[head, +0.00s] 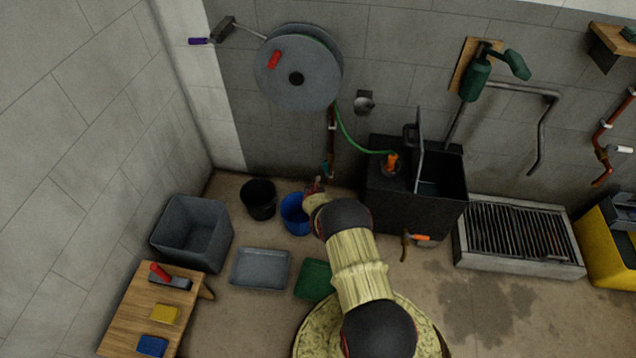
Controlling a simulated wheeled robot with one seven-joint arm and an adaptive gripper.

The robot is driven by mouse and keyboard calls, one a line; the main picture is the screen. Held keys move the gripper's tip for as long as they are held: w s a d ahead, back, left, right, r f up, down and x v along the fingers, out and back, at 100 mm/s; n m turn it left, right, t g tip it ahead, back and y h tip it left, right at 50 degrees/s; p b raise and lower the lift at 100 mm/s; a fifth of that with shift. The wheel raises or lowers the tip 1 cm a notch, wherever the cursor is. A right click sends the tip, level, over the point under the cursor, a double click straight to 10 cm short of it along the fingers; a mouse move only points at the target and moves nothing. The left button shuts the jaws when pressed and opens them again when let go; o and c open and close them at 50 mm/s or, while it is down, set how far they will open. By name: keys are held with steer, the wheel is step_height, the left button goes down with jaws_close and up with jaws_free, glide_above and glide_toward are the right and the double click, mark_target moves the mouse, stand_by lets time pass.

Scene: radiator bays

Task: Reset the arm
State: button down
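My arm, with pale yellow covers and dark joints, rises from the bottom centre of the head view and reaches toward the back wall. Its far end is bent and mostly hidden behind the dark joint. A small dark and reddish part (315,187) shows just past it, above the blue bucket (294,214); I cannot tell whether this is my gripper. No fingers can be made out, nor anything held in them.
A wooden bench (133,312), grey bin (190,232), black bucket (259,199), grey tray (261,268) and green tray (314,281) stand left of my arm. A black tank (388,204), grated trough (518,240) and yellow container (606,247) stand right. Stained floor lies clear at lower right.

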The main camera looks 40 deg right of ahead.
steer(key=shift+s+a+p, duration=0.2)
steer(key=shift+s+a, duration=0.05)
steer(key=shift+s, duration=0.35)
steer(key=shift+s+a+p, duration=0.15)
steer(key=shift+s+a, duration=0.05)
steer(key=shift+s, duration=0.35)
